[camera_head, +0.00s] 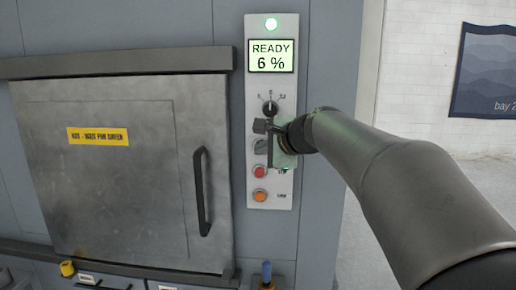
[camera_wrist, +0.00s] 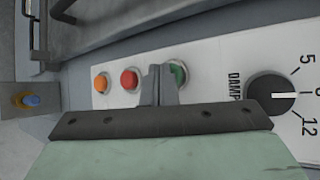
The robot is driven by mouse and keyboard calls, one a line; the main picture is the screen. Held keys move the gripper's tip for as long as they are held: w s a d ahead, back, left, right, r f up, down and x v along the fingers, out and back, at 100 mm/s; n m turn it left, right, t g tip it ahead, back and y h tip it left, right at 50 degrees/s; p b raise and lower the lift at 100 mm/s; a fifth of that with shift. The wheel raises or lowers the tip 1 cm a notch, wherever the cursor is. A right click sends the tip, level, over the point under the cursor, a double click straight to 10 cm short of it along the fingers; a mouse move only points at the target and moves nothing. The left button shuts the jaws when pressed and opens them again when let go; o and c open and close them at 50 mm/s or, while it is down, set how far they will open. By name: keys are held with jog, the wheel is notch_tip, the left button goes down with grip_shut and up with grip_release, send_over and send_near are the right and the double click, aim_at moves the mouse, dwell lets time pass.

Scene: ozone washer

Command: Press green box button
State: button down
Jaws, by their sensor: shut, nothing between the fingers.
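The green button (camera_wrist: 179,73) shows in the wrist view as a round green cap in a pale ring on the white control panel (camera_wrist: 215,60). My fingers cover part of it. My gripper (camera_wrist: 160,72) is shut and empty, its tips right beside the green button on the side toward the red one. I cannot tell whether they touch it. In the head view my gripper (camera_head: 259,146) is in front of the panel (camera_head: 284,88), between the black knob (camera_head: 270,108) and the red button (camera_head: 259,171).
An orange button (camera_head: 260,196) sits below the red one. A closed metal door (camera_head: 120,170) with a black handle (camera_head: 201,190) is at left. A blue knob (camera_head: 267,272) is below.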

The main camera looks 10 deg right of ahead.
jog(key=shift+w+d, duration=0.1)
jog(key=shift+w, duration=0.1)
jog(key=shift+s, duration=0.1)
dwell(0.4)
jog(key=shift+s+a, duration=0.3)
jog(key=shift+s, duration=0.45)
jog(key=shift+s, duration=0.1)
jog(key=s, duration=0.1)
jog(key=s+a, duration=0.1)
jog(key=s, duration=0.1)
jog(key=s+b, duration=0.1)
jog(key=shift+s+a, duration=0.25)
jog(key=shift+a, duration=0.1)
